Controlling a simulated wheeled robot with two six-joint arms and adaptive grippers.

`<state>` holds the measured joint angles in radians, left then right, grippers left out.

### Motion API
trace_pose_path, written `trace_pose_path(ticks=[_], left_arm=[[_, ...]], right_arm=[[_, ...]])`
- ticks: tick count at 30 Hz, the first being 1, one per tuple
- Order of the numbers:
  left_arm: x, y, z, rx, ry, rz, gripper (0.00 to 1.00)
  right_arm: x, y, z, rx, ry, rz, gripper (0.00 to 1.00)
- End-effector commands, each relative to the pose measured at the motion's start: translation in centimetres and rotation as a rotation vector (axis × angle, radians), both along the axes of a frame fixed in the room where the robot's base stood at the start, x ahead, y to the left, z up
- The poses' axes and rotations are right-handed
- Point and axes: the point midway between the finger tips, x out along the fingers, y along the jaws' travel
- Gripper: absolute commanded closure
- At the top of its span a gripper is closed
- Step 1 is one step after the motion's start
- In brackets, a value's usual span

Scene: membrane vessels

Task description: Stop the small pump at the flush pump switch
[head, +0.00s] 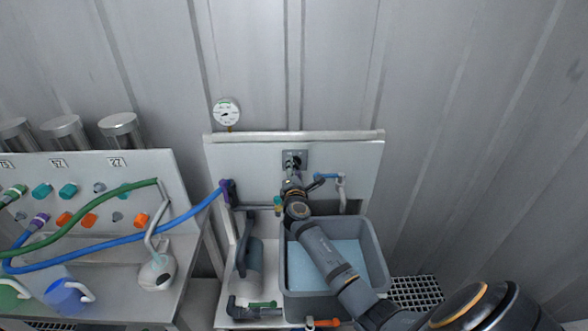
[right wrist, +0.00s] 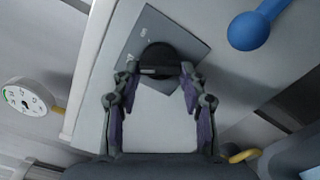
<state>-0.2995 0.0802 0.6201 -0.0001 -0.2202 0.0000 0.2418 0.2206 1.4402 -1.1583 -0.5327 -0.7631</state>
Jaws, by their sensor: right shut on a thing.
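The flush pump switch is a black round knob (right wrist: 160,60) on a grey square plate (right wrist: 145,30), mounted on the pale back panel. In the head view the plate (head: 295,154) shows above the tub, with the knob partly hidden by my gripper. My right gripper (right wrist: 160,74) is shut on the knob, one finger on each side of it. In the head view my right gripper (head: 292,173) reaches the plate from below. A grey cylindrical body (head: 248,268), which looks like the small pump, lies left of the tub. My left gripper is not in view.
A grey tub (head: 375,250) with pale blue liquid stands under my right arm. A blue-handled valve (head: 328,176) is right of the switch; its blue handle (right wrist: 245,32) is close in the wrist view. A gauge (head: 227,112) is above left. Hoses (head: 150,228) cross the left bench.

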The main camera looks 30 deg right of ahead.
Motion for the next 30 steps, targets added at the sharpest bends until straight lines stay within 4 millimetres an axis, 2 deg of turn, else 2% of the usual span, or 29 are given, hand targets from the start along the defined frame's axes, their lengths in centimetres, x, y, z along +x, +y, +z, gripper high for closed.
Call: trace_pose_path(ticks=[10,11,16,25,30], left_arm=[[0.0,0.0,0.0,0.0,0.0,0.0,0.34],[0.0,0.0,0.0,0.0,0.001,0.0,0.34],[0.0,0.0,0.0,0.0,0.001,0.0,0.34],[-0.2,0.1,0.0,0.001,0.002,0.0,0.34],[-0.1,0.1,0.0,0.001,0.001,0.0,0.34]], right_arm=[[0.0,0.0,0.1,-0.006,0.002,-0.001,0.88],[0.0,0.0,0.1,-0.006,0.002,-0.001,0.56],[0.0,0.0,0.1,-0.005,0.001,0.0,0.34],[-0.1,0.1,0.0,-0.003,0.002,0.0,0.34],[-2.1,1.3,-0.1,-0.001,0.002,0.003,0.34]])
